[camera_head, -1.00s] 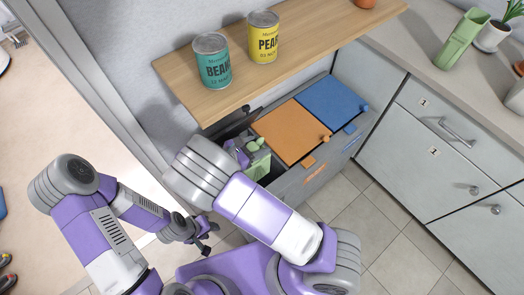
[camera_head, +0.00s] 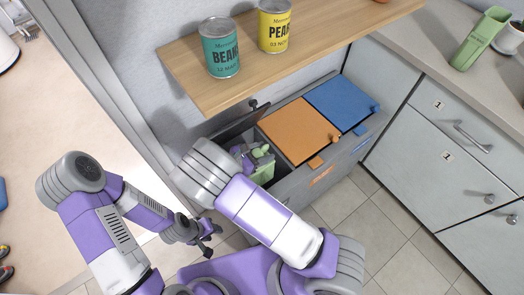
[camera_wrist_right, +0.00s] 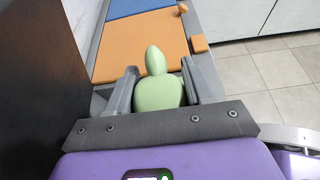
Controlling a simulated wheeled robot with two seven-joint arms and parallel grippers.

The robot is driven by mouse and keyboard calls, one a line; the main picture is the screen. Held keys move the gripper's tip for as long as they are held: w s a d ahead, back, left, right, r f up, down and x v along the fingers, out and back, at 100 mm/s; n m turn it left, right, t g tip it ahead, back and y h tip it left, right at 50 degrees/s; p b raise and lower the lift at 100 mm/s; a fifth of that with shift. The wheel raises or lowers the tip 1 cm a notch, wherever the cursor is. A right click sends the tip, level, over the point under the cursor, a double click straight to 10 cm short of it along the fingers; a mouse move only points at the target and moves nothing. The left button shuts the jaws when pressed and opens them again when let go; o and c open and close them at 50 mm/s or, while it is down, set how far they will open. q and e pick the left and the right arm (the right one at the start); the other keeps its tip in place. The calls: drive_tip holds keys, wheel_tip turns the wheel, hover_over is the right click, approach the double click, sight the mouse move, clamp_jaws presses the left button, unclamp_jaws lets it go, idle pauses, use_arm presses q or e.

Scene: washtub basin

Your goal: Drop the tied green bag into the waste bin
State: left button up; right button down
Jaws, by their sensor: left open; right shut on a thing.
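The tied green bag (camera_wrist_right: 158,92) is between the two fingers of my right gripper (camera_wrist_right: 160,78) in the right wrist view, its knotted top pointing away. In the head view the bag (camera_head: 262,172) shows beside my right wrist, at the open left compartment of the waste bin (camera_head: 283,192). My right gripper (camera_head: 252,156) is shut on it, partly hidden by my arm. How deep the bag sits in the compartment cannot be told. My left gripper (camera_head: 209,238) is open and empty, low at the left, away from the bin.
The bin's orange lid (camera_head: 298,130) and blue lid (camera_head: 342,103) are closed; a dark lid (camera_head: 240,123) stands raised. Grey cabinets (camera_head: 440,150) stand at right.

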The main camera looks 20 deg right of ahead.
drive_tip(key=shift+c, duration=1.8)
unclamp_jaws()
drive_tip(key=p+v, duration=0.2)
drive_tip(key=v, duration=0.5)
drive_tip(key=shift+s+a+r, duration=0.1)
drive_tip(key=shift+a+r, duration=0.05)
drive_tip(key=shift+a, duration=0.1)
